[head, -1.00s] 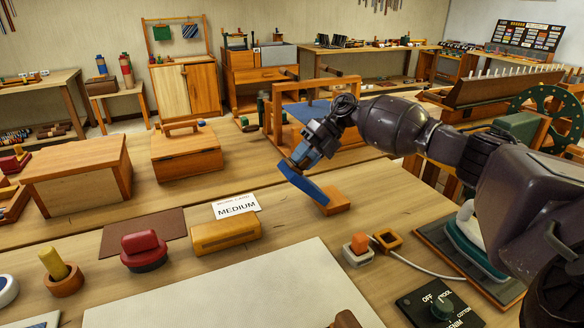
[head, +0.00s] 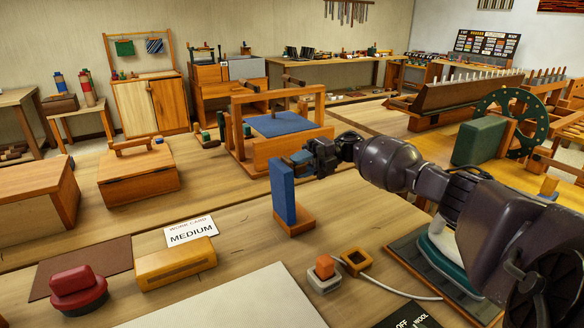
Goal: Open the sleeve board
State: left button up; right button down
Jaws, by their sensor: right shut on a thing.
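The sleeve board (head: 284,190) is a narrow blue padded board standing nearly upright on a small wooden base (head: 294,223) on the table, right of the work card. My right gripper (head: 299,160) reaches in from the right and is shut on the board near its top. The fingertips are small and partly hidden, so the exact hold is hard to see. My left gripper is not in view.
A work card reading MEDIUM (head: 190,231), a yellow block (head: 176,263) and a red-handled tool (head: 78,290) lie to the left. A wooden loom frame (head: 279,124) stands behind. An orange-topped block (head: 324,274) and a corded iron (head: 451,250) are in front and right.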

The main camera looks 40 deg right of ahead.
jog(key=shift+s+d+f, duration=0.15)
jog(key=shift+d+f, duration=0.25)
jog(key=shift+d, duration=0.25)
jog(key=c, duration=0.8)
grip_release()
jog(key=shift+s+d+f, duration=0.1)
jog(key=shift+d, duration=0.05)
jog(key=shift+c, duration=0.2)
jog(key=b+v, duration=0.2)
jog(key=v, duration=0.8)
jog(key=shift+d+b, duration=0.3)
jog(key=shift+b, duration=0.05)
jog(key=shift+s+r, duration=0.15)
jog(key=shift+r, duration=0.1)
